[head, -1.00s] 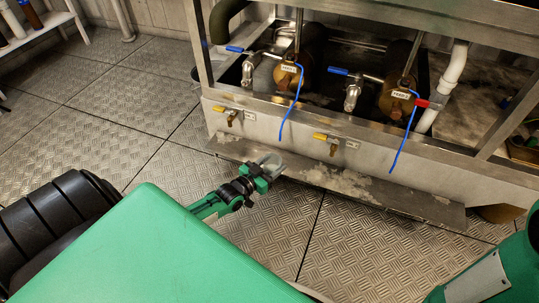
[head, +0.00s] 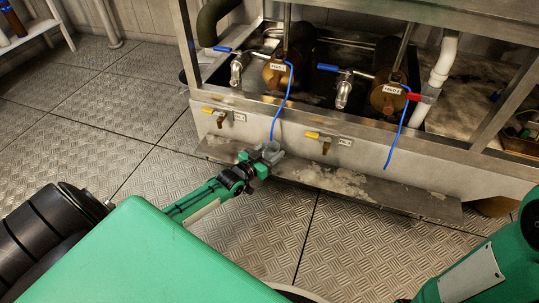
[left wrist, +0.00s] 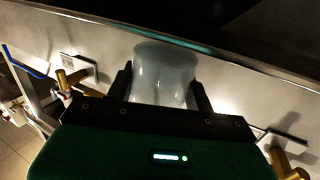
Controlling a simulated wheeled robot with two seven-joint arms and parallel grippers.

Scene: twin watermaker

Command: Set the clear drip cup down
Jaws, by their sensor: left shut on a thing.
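The clear drip cup (left wrist: 165,75) is a pale, translucent cup between the two dark fingers in the left wrist view. In the head view the cup (head: 271,149) is small and sits at the tip of my left gripper (head: 262,157). My left gripper (left wrist: 162,92) is shut on it. The cup is close to the front panel of the steel frame, over or near the low ledge (head: 380,190). I cannot tell whether its base touches the ledge. My right gripper is not in view; only a green part of that arm shows at lower right.
Two brass drain valves with yellow handles, a left one (head: 219,117) and a right one (head: 322,143), stick out from the front panel (head: 270,127). A blue hose (head: 281,110) hangs just above the cup, and another blue hose (head: 398,130) hangs farther right. The ledge to the right is clear.

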